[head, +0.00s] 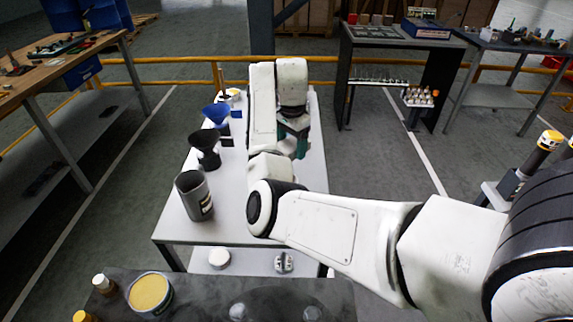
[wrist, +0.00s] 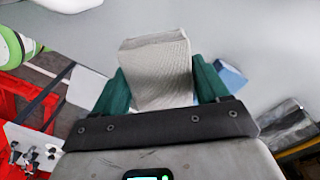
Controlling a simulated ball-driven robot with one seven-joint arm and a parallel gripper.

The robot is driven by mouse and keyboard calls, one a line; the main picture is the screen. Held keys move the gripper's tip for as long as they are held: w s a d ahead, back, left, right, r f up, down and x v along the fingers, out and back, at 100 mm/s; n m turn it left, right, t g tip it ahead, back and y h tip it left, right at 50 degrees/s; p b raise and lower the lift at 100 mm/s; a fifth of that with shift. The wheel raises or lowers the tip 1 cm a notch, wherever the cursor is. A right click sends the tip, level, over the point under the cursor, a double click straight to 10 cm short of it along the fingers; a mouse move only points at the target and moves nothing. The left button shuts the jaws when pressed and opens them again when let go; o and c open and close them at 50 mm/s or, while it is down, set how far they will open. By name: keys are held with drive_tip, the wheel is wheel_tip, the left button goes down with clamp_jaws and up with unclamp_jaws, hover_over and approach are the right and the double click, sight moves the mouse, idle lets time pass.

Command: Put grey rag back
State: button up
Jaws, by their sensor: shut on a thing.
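The grey rag (wrist: 158,75) is a pale grey, woven-looking, folded piece in the wrist view. It sits between the two green fingers of my gripper (wrist: 160,82), which is shut on it. In the head view my gripper (head: 296,138) is over the right part of the narrow white table (head: 235,225), partly behind my arm. I cannot make out the rag in the head view. In the wrist view a plain light grey surface lies around the rag; I cannot tell whether the rag touches it.
A grey can (head: 194,196), a black funnel (head: 205,150) and a blue funnel (head: 215,117) stand along the table's left side. In the wrist view a blue thing (wrist: 231,76) lies just right of the fingers and a red crate (wrist: 25,100) is at left. The table's front right looks clear.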

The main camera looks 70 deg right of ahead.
sight(292, 144)
drive_tip(key=shift+f, duration=3.55)
drive_tip(key=shift+f, duration=0.15)
drive_tip(key=o, duration=1)
wheel_tip(292, 144, up, 12)
drive_tip(key=shift+r+p, duration=0.15)
drive_tip(key=shift+p, duration=0.35)
drive_tip(key=shift+s, duration=0.1)
